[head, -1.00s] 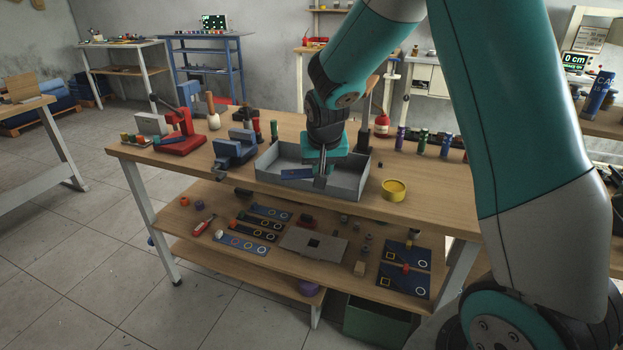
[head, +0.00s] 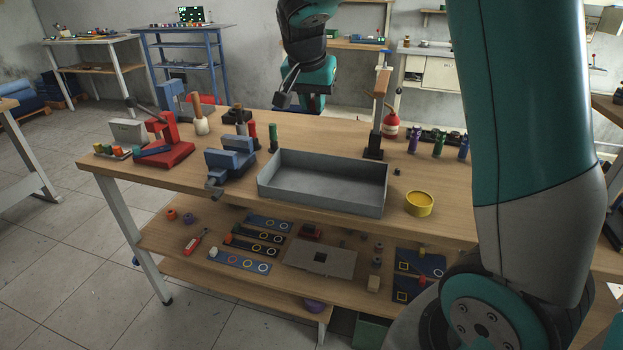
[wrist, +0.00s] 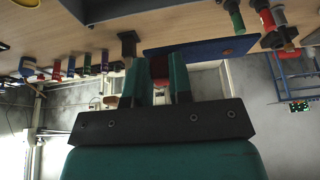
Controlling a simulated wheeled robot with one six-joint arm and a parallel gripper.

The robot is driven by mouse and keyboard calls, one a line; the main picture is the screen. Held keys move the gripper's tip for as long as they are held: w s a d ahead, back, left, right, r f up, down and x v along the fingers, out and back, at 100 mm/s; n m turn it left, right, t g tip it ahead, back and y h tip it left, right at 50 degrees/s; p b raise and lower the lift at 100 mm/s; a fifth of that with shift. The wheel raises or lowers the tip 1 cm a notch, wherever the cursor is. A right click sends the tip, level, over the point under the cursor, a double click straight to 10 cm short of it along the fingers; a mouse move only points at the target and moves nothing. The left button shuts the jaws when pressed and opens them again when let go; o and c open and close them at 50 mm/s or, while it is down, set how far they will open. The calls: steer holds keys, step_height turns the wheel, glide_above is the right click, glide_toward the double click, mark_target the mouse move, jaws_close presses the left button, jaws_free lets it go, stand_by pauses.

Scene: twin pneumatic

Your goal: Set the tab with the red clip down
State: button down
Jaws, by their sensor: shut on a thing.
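My gripper (wrist: 159,76) is shut on the red clip (wrist: 159,67) in the wrist view. The clip sits between the two teal fingers. A flat blue tab (wrist: 205,47) extends from the clip to the right, held clear of the bench. In the head view my gripper (head: 303,92) is raised above the back of the bench, behind the grey tray.
The open grey tray (head: 322,207) on the bench looks empty. Near it are a blue vise (head: 232,160), a red press (head: 168,150), a yellow tin (head: 419,203) and an upright post (head: 379,115). Bench top behind the tray is mostly clear. Tabs lie on the lower shelf (head: 190,240).

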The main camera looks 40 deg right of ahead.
mark_target(313, 186)
steer(key=f, duration=1.3)
steer(key=f+b, duration=0.1)
steer(key=f, duration=0.6)
steer(key=shift+w, duration=0.25)
steer(key=c, duration=1)
jaws_free()
steer(key=v, duration=1.2)
steer(key=s+a+r+n+g+y, duration=0.1)
steer(key=s+a+r+n+y, duration=0.1)
steer(key=s+a+n, duration=0.4)
steer(key=s+a+r+n+g+y, duration=0.1)
steer(key=s+a+n, duration=0.4)
steer(key=s, duration=0.6)
steer(key=s+a+r+n+y, duration=0.3)
steer(key=s+a+n, duration=0.3)
steer(key=s+a, duration=0.2)
steer(key=shift+s+a+r+n+g+y, duration=0.15)
steer(key=shift+s+a+n+g+y, duration=0.25)
steer(key=shift+y, duration=0.5)
